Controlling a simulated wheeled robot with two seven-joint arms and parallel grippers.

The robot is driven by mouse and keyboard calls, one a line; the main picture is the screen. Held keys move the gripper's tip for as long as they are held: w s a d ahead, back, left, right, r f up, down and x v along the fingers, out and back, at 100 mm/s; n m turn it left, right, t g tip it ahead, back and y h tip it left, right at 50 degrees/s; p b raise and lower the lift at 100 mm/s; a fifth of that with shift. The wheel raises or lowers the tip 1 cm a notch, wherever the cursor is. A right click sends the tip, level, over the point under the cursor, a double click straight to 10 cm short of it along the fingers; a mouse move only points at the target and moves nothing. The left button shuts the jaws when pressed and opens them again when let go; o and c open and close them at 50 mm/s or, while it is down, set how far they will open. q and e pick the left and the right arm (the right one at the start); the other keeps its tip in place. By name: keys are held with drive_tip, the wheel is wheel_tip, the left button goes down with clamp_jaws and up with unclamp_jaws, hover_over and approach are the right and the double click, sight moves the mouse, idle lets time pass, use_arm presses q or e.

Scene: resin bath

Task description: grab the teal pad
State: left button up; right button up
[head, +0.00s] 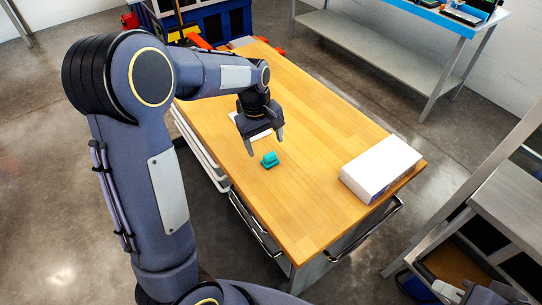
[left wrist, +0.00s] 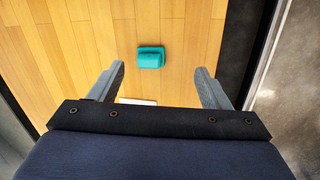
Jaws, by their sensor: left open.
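The teal pad (head: 270,160) is a small teal block lying on the wooden table top, near its left edge in the head view. In the left wrist view the teal pad (left wrist: 151,58) shows beyond the fingertips, roughly midway between them. My left gripper (head: 265,145) is open and empty, its fingers pointing down just behind the pad in the head view. In the left wrist view my left gripper (left wrist: 158,70) has its two grey fingers wide apart, not touching the pad. At the lower right of the head view, a dark part at the edge may be my right arm; its gripper cannot be made out.
The wooden table (head: 310,120) is mostly clear. A white box (head: 380,167) stands at its right end. A flat white item (head: 262,133) lies partly hidden under my left gripper. A metal handle (head: 365,232) runs along the near side. A steel bench (head: 370,55) stands behind.

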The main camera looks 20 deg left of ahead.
sight(271, 156)
use_arm(q)
drive_tip(key=shift+n+g+y, duration=0.3)
drive_tip(key=shift+n+y, duration=0.3)
drive_tip(key=w+f, duration=0.3)
drive_tip(key=shift+w, duration=0.3)
drive_tip(key=shift+w+d+f, duration=0.1)
drive_tip(key=shift+f, duration=0.25)
wheel_tip(271, 156, down, 7)
drive_tip(key=shift+f+p, duration=0.2)
drive_tip(key=shift+p, duration=0.65)
drive_tip(key=c, duration=1.1)
drive_tip(key=shift+r, duration=0.1)
